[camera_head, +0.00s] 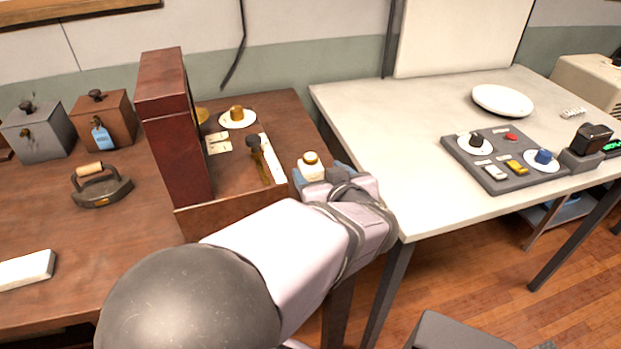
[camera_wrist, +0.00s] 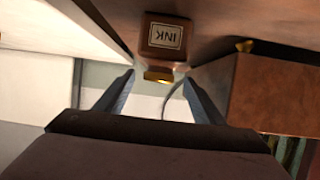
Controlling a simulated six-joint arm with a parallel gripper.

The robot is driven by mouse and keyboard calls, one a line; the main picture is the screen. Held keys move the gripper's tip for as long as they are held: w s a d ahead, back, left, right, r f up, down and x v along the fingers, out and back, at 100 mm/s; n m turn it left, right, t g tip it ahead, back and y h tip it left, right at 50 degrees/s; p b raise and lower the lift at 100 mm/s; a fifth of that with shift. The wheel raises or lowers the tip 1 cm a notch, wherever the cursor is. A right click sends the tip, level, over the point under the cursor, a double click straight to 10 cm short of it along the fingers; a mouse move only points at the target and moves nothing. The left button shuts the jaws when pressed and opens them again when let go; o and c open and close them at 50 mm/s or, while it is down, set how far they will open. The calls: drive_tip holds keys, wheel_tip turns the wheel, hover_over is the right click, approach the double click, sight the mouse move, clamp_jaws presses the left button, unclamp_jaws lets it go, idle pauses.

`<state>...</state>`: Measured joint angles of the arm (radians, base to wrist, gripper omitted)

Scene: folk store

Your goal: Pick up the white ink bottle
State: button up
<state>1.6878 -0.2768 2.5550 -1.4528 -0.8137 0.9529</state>
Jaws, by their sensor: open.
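A small white ink bottle with a golden-brown cap (camera_head: 311,167) stands upright at the right end of the dark wooden desk. In the wrist view, a bottle labelled INK (camera_wrist: 163,38) appears upside down and looks brownish, with its gold cap towards my gripper. My gripper (camera_head: 320,174) is open at the bottle, with bluish fingers to either side of it in the head view. In the wrist view, the open fingertips (camera_wrist: 159,79) flank the cap, with gaps at both sides. Part of the bottle's lower body is hidden by my gripper in the head view.
A tall dark red box (camera_head: 168,120) stands left of the bottle. Closer are a dark-headed wooden-handled tool (camera_head: 258,158) and a white saucer (camera_head: 238,118) with a brass piece. The pale table (camera_head: 385,140) at right has clear room on its near left part.

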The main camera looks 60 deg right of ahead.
sight(312, 166)
drive_tip(key=shift+p+x, duration=0.65)
drive_tip(key=shift+x, duration=0.5)
drive_tip(key=shift+w+d+f+b, duration=0.25)
drive_tip(key=shift+w+f+b, duration=0.05)
drive_tip(key=shift+f, duration=0.05)
drive_tip(key=shift+b+x, duration=0.3)
drive_tip(key=shift+x, duration=0.55)
drive_tip(key=shift+d+r, duration=0.1)
drive_tip(key=c, duration=1.1)
